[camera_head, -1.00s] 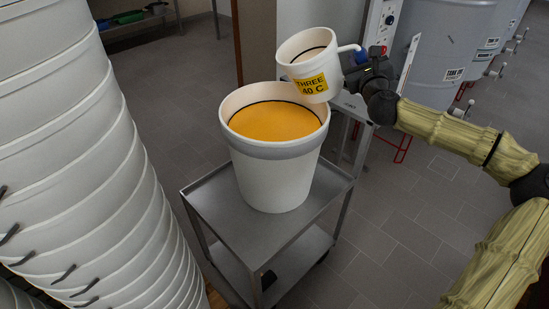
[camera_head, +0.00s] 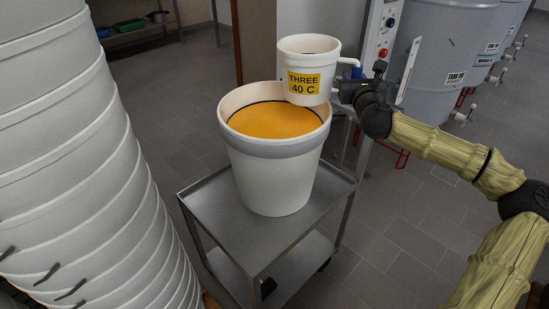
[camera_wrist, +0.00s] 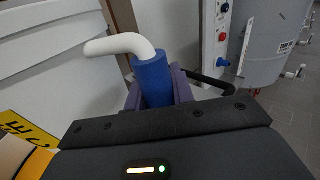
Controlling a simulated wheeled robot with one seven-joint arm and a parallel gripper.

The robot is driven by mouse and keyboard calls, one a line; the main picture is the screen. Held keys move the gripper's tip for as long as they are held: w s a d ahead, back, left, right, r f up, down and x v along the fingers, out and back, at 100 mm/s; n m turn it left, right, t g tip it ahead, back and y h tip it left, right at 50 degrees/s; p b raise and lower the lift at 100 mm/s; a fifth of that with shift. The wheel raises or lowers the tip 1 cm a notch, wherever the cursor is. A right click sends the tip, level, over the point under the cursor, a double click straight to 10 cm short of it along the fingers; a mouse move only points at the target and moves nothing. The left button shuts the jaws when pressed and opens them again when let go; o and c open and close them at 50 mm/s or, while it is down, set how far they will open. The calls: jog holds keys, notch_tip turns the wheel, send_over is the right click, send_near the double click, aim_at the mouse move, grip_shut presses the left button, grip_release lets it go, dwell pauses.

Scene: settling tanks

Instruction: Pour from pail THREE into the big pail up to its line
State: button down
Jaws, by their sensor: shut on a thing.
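Pail THREE (camera_head: 309,62) is a small white pail with a yellow label reading THREE 40 C. It is held upright above the right rear rim of the big pail. My gripper (camera_head: 356,87) is shut on its blue-sleeved handle (camera_wrist: 152,80), to the right of the pail. The big white pail (camera_head: 270,180) stands on a metal cart and holds orange liquid (camera_head: 268,121). A dark line runs around its inner wall, with the liquid surface a little below it at the back. The inside of pail THREE is mostly hidden.
The grey cart (camera_head: 225,215) has an upper and a lower shelf. A tall stack of white pails (camera_head: 85,170) fills the left side. Grey tanks (camera_head: 450,65) with taps stand at the back right, near a control panel (camera_head: 385,30). Tiled floor is clear on the right.

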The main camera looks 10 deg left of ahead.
aim_at(357, 59)
jog(key=shift+r+p, duration=1.8)
jog(key=shift+r, duration=0.8)
jog(key=shift+f, duration=0.1)
